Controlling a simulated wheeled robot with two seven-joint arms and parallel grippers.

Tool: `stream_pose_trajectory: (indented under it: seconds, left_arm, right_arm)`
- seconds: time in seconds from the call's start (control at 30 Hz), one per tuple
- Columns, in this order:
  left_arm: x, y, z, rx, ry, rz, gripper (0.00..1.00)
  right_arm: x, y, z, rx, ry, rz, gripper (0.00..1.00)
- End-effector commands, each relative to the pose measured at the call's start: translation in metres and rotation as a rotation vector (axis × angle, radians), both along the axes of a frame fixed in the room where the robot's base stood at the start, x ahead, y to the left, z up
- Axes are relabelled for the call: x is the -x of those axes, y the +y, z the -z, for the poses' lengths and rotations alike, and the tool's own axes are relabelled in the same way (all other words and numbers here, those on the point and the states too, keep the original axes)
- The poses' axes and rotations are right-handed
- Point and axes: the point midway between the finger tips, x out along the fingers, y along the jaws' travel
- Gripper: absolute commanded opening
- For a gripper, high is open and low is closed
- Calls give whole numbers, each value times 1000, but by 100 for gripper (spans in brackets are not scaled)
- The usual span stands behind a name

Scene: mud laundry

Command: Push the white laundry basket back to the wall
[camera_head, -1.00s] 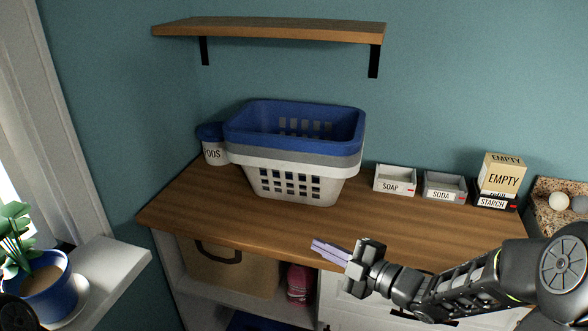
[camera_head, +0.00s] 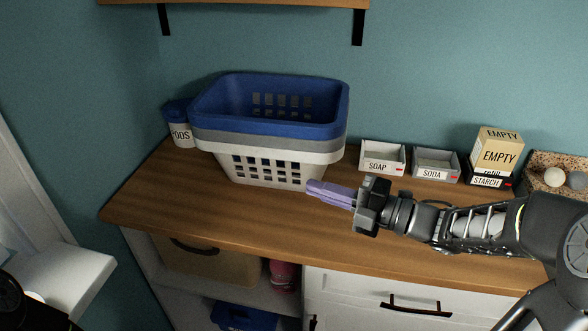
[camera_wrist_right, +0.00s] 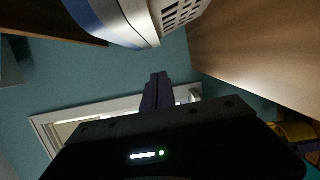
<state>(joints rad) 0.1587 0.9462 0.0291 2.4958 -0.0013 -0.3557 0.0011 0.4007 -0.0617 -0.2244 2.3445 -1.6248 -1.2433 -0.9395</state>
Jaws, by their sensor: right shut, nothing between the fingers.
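The white laundry basket (camera_head: 270,170) stands upright on the wooden counter. A grey basket (camera_head: 240,143) and a blue basket (camera_head: 312,130) are nested in it, the blue one on top. My right gripper (camera_head: 312,190) is shut and empty, its purple fingers pointing left just in front of the white basket's lower right corner. I cannot tell whether the fingertips touch it. In the right wrist view, the shut fingers (camera_wrist_right: 155,88) show below the white basket (camera_wrist_right: 182,12).
A PODS jar (camera_head: 180,133) stands left of the baskets. A SOAP tray (camera_head: 382,158), a SODA tray (camera_head: 436,165) and stacked boxes (camera_head: 497,152) stand to the right along the wall. The wooden counter (camera_head: 190,215) is clear in front of the baskets.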

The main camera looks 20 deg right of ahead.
Motion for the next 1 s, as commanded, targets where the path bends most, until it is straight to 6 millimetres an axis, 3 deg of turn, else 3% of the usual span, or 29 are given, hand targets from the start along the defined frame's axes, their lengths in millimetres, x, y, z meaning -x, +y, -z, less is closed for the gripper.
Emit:
stream_pose_trajectory:
  seconds: [0.27,0.63,0.8,1.0]
  left_arm:
    - [0,0,-8,0,0,0,72]
    - [0,0,-26,0,1,0,72]
    - [1,0,-36,-1,2,1,72]
    - [1,0,-38,-2,5,0,72]
  right_arm:
    - [-20,20,-2,-1,0,-4,0]
    - [-73,71,-2,-1,3,-3,0]
    - [-95,53,-2,1,1,1,0]
    - [-104,47,0,-1,1,1,0]
